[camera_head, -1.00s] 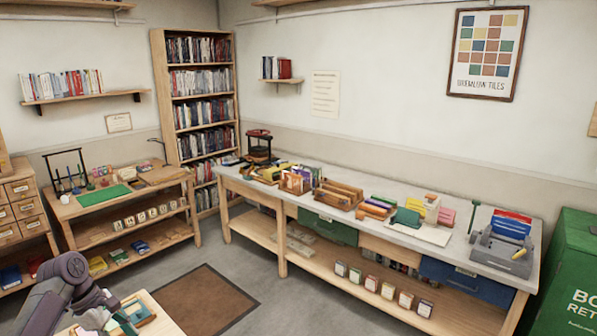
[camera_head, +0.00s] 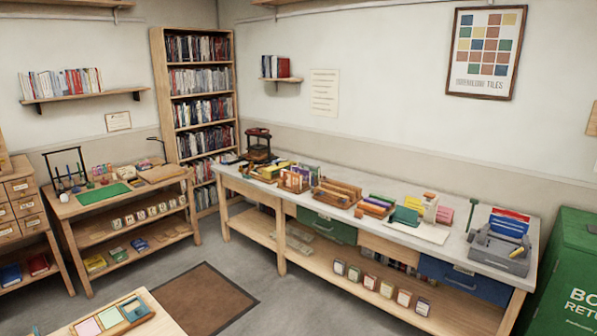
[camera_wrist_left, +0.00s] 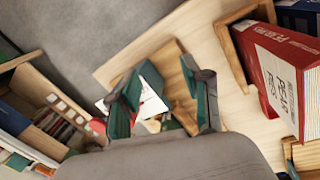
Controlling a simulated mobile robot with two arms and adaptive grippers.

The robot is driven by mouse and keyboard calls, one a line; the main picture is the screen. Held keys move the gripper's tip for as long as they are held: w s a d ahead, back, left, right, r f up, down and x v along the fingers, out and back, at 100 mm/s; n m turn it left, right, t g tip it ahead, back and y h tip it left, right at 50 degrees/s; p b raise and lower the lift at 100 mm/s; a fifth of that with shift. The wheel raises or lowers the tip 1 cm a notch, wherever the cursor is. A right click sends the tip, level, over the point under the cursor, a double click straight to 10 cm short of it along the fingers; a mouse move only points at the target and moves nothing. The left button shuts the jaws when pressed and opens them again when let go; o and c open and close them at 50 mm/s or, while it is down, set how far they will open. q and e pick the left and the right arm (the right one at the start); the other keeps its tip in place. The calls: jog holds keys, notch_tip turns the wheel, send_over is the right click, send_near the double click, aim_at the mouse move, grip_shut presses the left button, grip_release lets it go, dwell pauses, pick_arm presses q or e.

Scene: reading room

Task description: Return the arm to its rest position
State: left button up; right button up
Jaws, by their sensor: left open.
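My left gripper (camera_wrist_left: 163,88) shows only in the left wrist view, its two dark green-padded fingers spread apart. I see nothing held between them. Beyond the fingers lie a pale wooden surface (camera_wrist_left: 130,62) and some small items, partly hidden by the fingers. My left arm does not show in the head view now. My right gripper is in neither view.
A wooden table (camera_head: 165,324) at the bottom left of the head view holds a tray of coloured tiles (camera_head: 112,317). A long workbench (camera_head: 335,168) carries tools and blocks. A green bin (camera_head: 572,262) stands right. A red book (camera_wrist_left: 275,70) is near the left wrist.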

pick_arm(q)
jog(key=s+d+r+m+t+y, duration=0.1)
jog(key=s+d+r+m+t, duration=0.2)
jog(key=s, duration=0.6)
jog(key=s+d+r+m, duration=0.25)
jog(key=s+m, duration=0.25)
jog(key=s, duration=0.3)
notch_tip(320, 180, down, 32)
jog(key=s+r+g+b, duration=0.1)
jog(key=b, duration=0.6)
jog(key=s+a+f+b, duration=0.1)
jog(key=s+f+b, duration=0.2)
jog(key=s+f, duration=0.5)
jog(key=s+a+f+g+b, duration=0.1)
jog(key=s+a+f+b, duration=0.1)
jog(key=s+f, duration=0.7)
notch_tip(320, 180, down, 7)
jog(key=shift+s+a+f+m+g+b, duration=0.1)
jog(key=shift+s+a+m+g+b, duration=0.2)
jog(key=shift+b, duration=0.45)
jog(key=shift+w, duration=0.15)
